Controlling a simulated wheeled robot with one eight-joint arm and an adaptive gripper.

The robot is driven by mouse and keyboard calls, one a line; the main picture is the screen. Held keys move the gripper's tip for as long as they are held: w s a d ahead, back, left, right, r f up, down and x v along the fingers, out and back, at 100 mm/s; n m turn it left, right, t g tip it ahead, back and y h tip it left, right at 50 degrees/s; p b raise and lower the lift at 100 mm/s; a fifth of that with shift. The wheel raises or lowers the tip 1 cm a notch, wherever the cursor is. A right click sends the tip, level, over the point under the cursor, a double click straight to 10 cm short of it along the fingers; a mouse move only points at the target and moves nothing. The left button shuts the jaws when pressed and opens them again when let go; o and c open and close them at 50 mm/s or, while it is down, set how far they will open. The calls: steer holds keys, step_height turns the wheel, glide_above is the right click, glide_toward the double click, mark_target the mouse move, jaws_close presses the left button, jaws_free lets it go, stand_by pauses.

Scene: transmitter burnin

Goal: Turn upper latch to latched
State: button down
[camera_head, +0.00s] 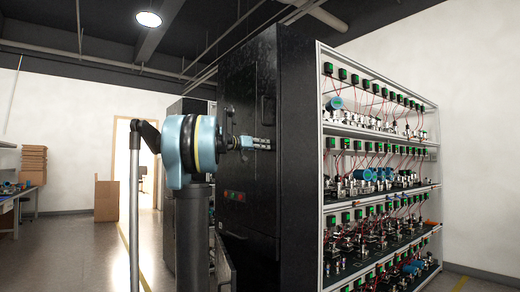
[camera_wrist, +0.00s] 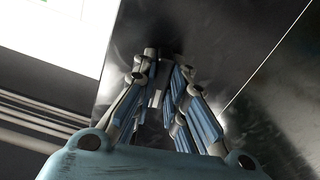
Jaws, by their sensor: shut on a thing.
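The black cabinet (camera_head: 285,200) stands in the middle of the head view, with its dark door face toward my arm. My gripper (camera_head: 262,144) reaches to the upper part of that face. In the wrist view, my gripper (camera_wrist: 160,78) has its fingers drawn close together against the dark metal panel. They are shut on the upper latch (camera_wrist: 155,98), of which only a small light piece shows between them. The fingers hide most of the latch, so I cannot tell its exact angle. In the head view the latch is hidden behind the gripper.
A white rack (camera_head: 322,180) full of wired devices stands right of the cabinet. Cardboard boxes (camera_head: 107,200) and a workbench (camera_head: 20,195) are at the far left. Open floor lies between them and my arm.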

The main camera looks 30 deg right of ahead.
steer(key=shift+w+f+m, duration=0.1)
steer(key=shift+m, duration=1.2)
steer(key=c, duration=1.4)
jaws_free()
steer(key=shift+w, duration=0.1)
steer(key=shift+c, duration=0.2)
steer(key=o, duration=0.4)
steer(key=shift+o, duration=0.2)
